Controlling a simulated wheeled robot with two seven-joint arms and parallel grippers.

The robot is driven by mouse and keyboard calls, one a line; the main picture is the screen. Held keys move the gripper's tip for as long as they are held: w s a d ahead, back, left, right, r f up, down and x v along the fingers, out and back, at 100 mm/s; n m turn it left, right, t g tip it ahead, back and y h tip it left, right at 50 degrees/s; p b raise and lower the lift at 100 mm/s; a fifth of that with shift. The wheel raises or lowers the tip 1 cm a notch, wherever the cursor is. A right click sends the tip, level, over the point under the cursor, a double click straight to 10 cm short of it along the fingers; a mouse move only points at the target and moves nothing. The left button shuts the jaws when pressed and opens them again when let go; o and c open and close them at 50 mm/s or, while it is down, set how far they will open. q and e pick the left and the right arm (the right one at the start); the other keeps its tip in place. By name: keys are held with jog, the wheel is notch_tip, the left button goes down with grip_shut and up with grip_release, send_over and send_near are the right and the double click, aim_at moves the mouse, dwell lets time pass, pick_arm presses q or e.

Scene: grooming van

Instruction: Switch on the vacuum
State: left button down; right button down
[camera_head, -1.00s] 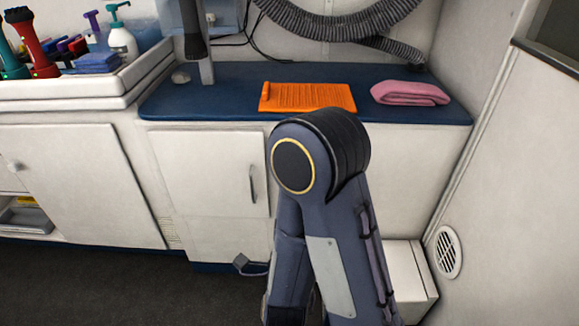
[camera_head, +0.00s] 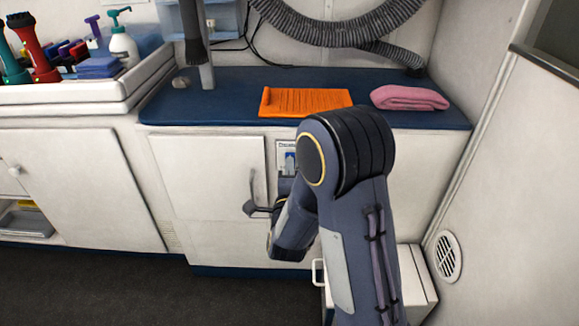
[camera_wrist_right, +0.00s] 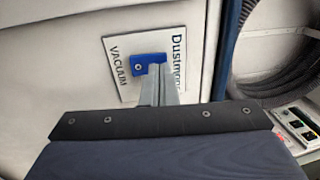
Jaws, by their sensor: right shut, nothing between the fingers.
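The vacuum's white plate shows in the wrist view, lettered "VACUUM" (camera_wrist_right: 118,62) and "Dustmoor", partly covered. A blue switch (camera_wrist_right: 139,66) sits in its middle. In the head view the plate (camera_head: 282,146) is on the cabinet front below the counter, partly hidden by my right arm. My right gripper (camera_wrist_right: 157,70) is shut and empty, its grey tips in front of the switch's lower right part. I cannot tell whether they touch it. In the head view the gripper is mostly hidden behind my arm. My left gripper is not in view.
The blue counter (camera_head: 220,105) above holds an orange mat (camera_head: 305,102) and a folded pink towel (camera_head: 410,97). A ribbed grey hose (camera_head: 335,33) hangs on the wall. A cabinet door with a handle (camera_head: 252,185) is left of the plate. The dark floor at lower left is clear.

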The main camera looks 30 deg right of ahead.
jog(key=shift+w+d, duration=0.15)
jog(key=shift+w, duration=0.1)
jog(key=shift+w+d+r+g+y+p, duration=0.3)
jog(key=shift+r+g+p, duration=0.2)
jog(key=shift+p, duration=0.2)
jog(key=shift+f, duration=0.1)
